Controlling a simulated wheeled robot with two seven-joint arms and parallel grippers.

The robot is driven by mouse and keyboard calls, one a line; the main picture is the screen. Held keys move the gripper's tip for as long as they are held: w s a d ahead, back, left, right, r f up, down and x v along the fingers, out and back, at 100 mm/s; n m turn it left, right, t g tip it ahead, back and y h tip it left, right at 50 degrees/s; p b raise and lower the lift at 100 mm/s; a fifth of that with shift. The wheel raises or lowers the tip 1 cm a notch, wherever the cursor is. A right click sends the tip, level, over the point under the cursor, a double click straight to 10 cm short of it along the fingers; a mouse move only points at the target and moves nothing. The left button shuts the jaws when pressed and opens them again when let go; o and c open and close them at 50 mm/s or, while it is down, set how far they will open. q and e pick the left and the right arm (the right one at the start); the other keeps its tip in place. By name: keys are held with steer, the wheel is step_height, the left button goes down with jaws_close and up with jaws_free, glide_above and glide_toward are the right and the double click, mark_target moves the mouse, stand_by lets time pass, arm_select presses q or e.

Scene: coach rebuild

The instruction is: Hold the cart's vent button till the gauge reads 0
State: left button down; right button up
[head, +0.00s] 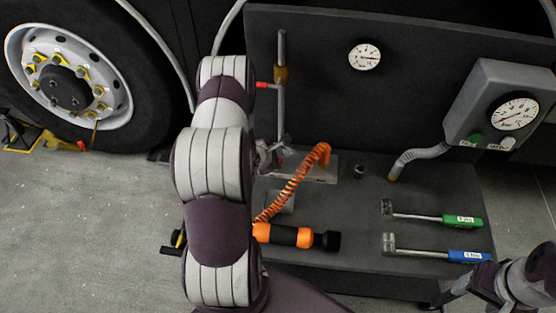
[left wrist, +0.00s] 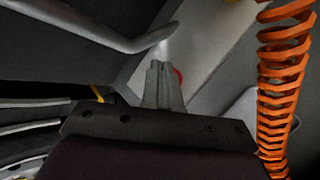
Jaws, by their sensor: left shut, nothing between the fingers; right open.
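My left gripper (head: 268,156) is partly hidden by my own arm in the head view, low in front of the dark upright panel. It is shut and empty. In the left wrist view its closed fingertips (left wrist: 164,72) are beside a red round button-like part (left wrist: 179,77) on a light grey surface. I cannot tell whether they touch. That red part also shows in the head view (head: 280,162). A small white gauge (head: 364,57) is on the panel, and a larger gauge (head: 515,112) is on a grey box; their readings are too small to tell. My right gripper (head: 446,297) is open at the lower right.
An orange coiled hose (head: 297,185) rises close to my left gripper. An orange-black torch-like tool (head: 297,236), a green-handled tool (head: 430,217) and a blue-handled tool (head: 430,252) lie on the dark cart top (head: 365,220). The grey box (head: 475,100) has a green button (head: 475,138).

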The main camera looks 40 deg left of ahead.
stand_by(0.7)
arm_select(q)
steer(key=shift+f, duration=0.45)
steer(key=shift+f, duration=0.55)
stand_by(1.9)
stand_by(1.8)
steer(key=shift+r+p, duration=0.85)
steer(key=shift+r, duration=0.15)
step_height(320, 180, up, 5)
steer(key=p, duration=0.5)
steer(key=shift+r, duration=0.1)
stand_by(0.7)
